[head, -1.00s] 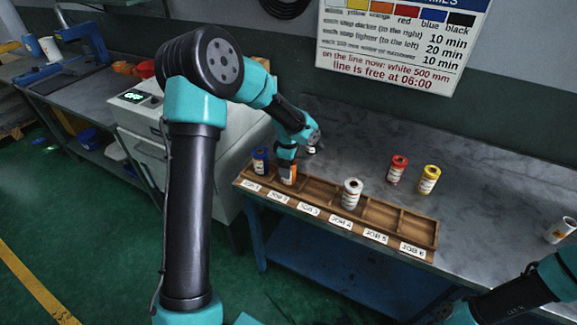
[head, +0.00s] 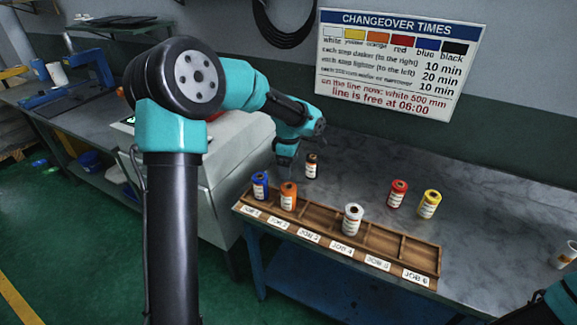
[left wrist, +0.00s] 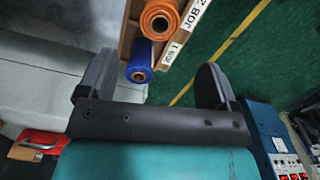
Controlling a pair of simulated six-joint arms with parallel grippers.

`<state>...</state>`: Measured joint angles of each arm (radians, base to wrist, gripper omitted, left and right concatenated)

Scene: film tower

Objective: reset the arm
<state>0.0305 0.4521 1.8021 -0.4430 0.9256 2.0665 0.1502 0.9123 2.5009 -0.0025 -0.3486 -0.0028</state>
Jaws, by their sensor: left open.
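My left gripper (head: 285,155) is open and empty, raised behind the tray near the blue and orange rolls. In the left wrist view its two fingers (left wrist: 153,80) stand wide apart with nothing between them. The orange roll (head: 288,197) stands upright in the tray's JOB 2 slot, and the blue roll (head: 260,186) stands in JOB 1. Both rolls also show beyond the fingers in the left wrist view, orange (left wrist: 160,18) and blue (left wrist: 140,62). A white roll (head: 352,220) stands at JOB 4. Part of my right arm shows at the lower right; its gripper is out of view.
The wooden tray (head: 425,257) lies along the table's front edge. A black roll (head: 311,166) stands behind it near my left gripper. Red (head: 397,194) and yellow (head: 429,204) rolls stand behind its right half. A white container (head: 566,255) is at far right.

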